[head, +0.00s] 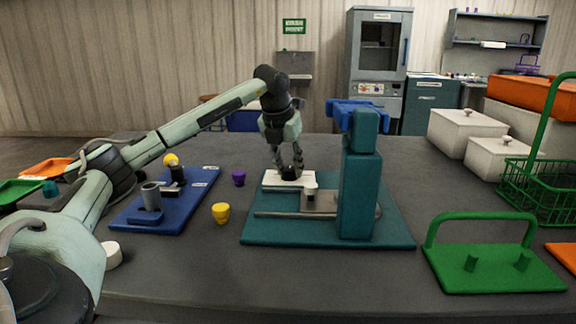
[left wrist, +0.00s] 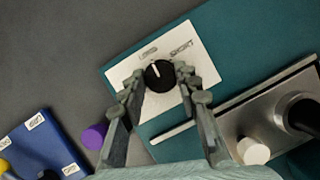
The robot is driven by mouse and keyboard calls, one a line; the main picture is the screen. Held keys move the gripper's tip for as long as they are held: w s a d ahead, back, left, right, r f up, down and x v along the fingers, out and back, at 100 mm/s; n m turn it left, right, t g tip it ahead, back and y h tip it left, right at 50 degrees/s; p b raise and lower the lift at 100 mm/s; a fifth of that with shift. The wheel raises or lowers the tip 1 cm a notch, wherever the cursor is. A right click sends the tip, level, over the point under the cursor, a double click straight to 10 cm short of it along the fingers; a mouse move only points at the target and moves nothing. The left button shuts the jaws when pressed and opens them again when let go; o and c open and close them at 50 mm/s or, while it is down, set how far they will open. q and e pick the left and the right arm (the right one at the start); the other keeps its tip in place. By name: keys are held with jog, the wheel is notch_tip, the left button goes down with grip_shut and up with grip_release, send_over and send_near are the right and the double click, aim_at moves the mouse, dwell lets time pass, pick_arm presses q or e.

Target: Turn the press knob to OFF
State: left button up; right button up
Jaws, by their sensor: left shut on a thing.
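The press (head: 360,190) is a teal column on a teal base (head: 270,232), right of centre in the head view. Its round black knob (left wrist: 160,75) sits on a white plate (left wrist: 128,72) at the base's back left corner. The knob's white line points up, toward the label that seems to read LONG (left wrist: 148,50); a SHORT label (left wrist: 182,47) is to its right. I cannot see an OFF label. My left gripper (head: 289,168) comes down from above, its fingers (left wrist: 160,78) shut on either side of the knob. My right gripper is not in view.
Left of the press are a blue fixture (head: 188,208), a purple piece (head: 239,178) and a yellow piece (head: 221,212). A green handled rack (head: 490,272), a green basket (head: 535,195) and white boxes (head: 462,130) are on the right. The front middle table is clear.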

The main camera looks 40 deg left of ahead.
pick_arm(q)
jog(key=n+y, duration=0.1)
jog(key=n, duration=0.1)
jog(key=n+g, duration=0.1)
jog(key=n, duration=0.2)
jog(key=shift+w+d+n+y, duration=0.15)
jog(key=shift+n+y, duration=0.15)
jog(key=shift+y, duration=0.1)
jog(key=n+g, duration=0.1)
jog(key=n, duration=0.1)
jog(key=n+g, duration=0.1)
jog(key=n, duration=0.2)
jog(key=shift+w+n+y, duration=0.1)
jog(key=shift+n+y, duration=0.2)
jog(key=shift+y, duration=0.1)
jog(key=o, duration=1.2)
jog(key=shift+c, duration=0.2)
